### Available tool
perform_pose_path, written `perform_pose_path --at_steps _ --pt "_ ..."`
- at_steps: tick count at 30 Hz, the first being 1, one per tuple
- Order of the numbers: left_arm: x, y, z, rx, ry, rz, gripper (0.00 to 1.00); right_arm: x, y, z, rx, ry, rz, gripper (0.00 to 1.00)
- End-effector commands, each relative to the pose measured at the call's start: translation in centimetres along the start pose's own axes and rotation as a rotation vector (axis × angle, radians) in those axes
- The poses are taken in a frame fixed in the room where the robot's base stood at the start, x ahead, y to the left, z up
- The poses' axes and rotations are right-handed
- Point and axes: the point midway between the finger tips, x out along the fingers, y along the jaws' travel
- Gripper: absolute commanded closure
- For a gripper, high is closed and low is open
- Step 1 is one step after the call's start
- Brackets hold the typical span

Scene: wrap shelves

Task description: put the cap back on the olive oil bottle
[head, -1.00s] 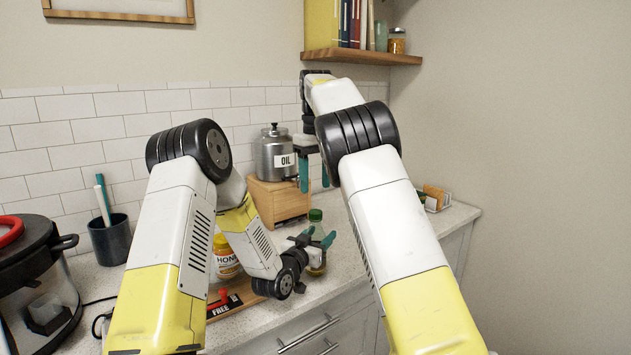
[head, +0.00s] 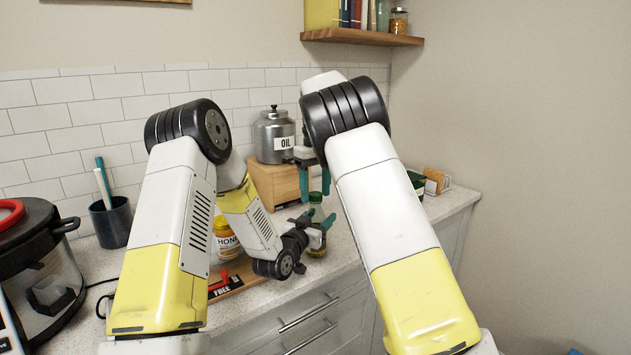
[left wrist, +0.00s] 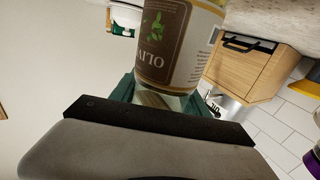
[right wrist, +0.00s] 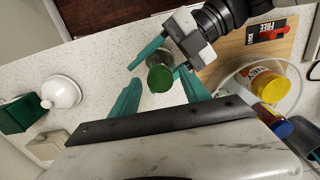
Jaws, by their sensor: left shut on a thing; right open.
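The olive oil bottle (head: 316,242) stands upright at the counter's front. My left gripper (head: 315,225) is shut on it, with the labelled body close up in the left wrist view (left wrist: 180,45). A green cap (head: 316,197) sits at the top of the bottle; from above it shows as a green disc in the right wrist view (right wrist: 160,78). I cannot tell how tightly it is seated. My right gripper (head: 315,192) points down at the bottle top. Its teal fingers (right wrist: 160,90) are open, one on each side of the cap, apparently apart from it.
A honey jar (head: 226,241) and a board with a red item (head: 239,284) are left of the bottle. A wooden box (head: 277,184) bearing an oil canister (head: 272,138) stands behind. A black cooker (head: 35,262) is at far left.

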Motion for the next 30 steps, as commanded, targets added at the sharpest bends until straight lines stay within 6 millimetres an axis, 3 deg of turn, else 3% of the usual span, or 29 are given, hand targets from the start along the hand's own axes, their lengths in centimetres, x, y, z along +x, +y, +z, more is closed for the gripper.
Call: perform_pose_path --at_steps 8,17,23,30 --pt "0.0 -0.02 0.01 0.0 0.0 0.0 1.0 0.14 -0.01 -0.02 0.0 0.001 0.0 0.46" --pt "0.0 -0.02 0.01 0.0 0.0 0.0 1.0 0.13 0.0 -0.01 0.0 0.0 0.0 1.0" --pt "0.0 -0.02 0.01 0.0 0.0 0.0 1.0 0.13 0.02 -0.01 0.052 0.001 0.0 1.0" --pt "0.0 -0.01 0.01 0.0 0.0 0.0 1.0 0.15 0.01 -0.03 0.416 0.002 -0.001 1.0"
